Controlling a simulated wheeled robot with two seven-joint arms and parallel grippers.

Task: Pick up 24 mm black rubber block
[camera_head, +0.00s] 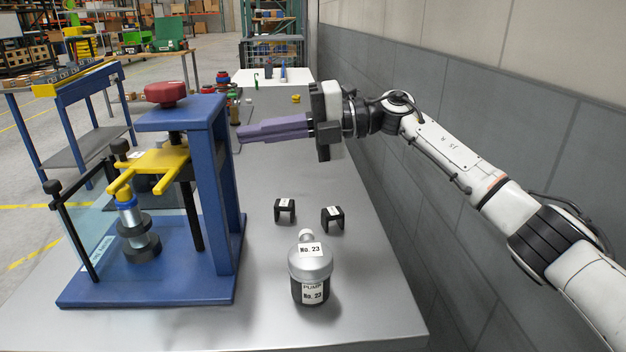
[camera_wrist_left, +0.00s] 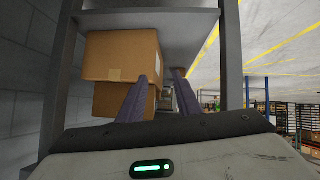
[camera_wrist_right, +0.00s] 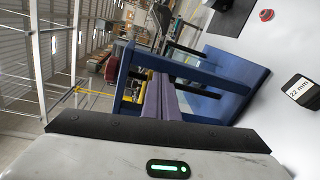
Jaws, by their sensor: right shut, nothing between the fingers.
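Two small black U-shaped blocks with white labels stand on the grey table, a left one (camera_head: 285,211) and a right one (camera_head: 332,218); their labels are too small to read in the head view. The right wrist view shows one black block (camera_wrist_right: 301,91) labelled "22 mm"; I cannot tell which of the two it is. No label reading 24 mm is legible. My right gripper (camera_head: 240,134) is shut and empty, beyond the blocks, its purple fingers pointing left above the table. My left gripper (camera_wrist_left: 163,82) is open and empty, away from the table, facing shelves.
A blue press fixture (camera_head: 222,190) with yellow clamp (camera_head: 165,162) stands left of the blocks. A silver-and-black pump (camera_head: 311,268), labelled No. 23, stands in front of them. A grey wall (camera_head: 480,110) bounds the right side. Cardboard boxes (camera_wrist_left: 120,55) sit on the shelf before my left gripper.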

